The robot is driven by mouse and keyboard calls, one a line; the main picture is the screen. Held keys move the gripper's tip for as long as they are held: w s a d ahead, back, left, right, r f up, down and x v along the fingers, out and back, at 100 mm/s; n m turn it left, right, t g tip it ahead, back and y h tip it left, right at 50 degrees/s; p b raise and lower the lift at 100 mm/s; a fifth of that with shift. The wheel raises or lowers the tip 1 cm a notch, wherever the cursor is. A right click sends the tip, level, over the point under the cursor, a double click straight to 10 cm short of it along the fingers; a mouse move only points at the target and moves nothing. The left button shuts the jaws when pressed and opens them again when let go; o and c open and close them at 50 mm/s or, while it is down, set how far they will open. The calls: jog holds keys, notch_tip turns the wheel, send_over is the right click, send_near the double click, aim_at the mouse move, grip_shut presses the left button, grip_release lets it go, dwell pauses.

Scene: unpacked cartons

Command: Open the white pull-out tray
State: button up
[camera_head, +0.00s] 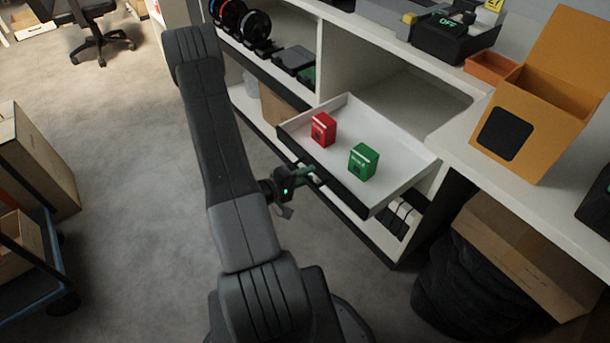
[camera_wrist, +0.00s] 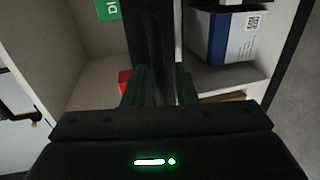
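The white pull-out tray (camera_head: 345,108) stands well out from its shelf bay in the head view, with a dark front panel. A red box (camera_head: 323,129) and a green box (camera_head: 363,161) stand upright in it. My gripper (camera_head: 309,174) is at the outside of the tray's front, near the middle. In the wrist view my gripper (camera_wrist: 160,88) has its two greenish fingers on either side of a dark bar (camera_wrist: 152,30) at the tray's front, and looks shut on it. The fingertips' contact is partly hidden in shadow.
The white shelf unit (camera_head: 400,45) holds dark spools (camera_head: 256,27) at upper left. An orange carton (camera_head: 530,115) stands on the counter at right. A brown carton (camera_head: 35,165) and a blue cart (camera_head: 45,270) are at left. The grey floor (camera_head: 130,120) between is clear.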

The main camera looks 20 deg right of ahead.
jog(key=p+v, duration=0.2)
jog(key=v, duration=1.1)
jog(key=shift+s+a, duration=0.25)
jog(key=shift+a, duration=0.1)
jog(key=b+x, duration=0.2)
jog(key=x, duration=1.2)
jog(key=shift+r, duration=0.1)
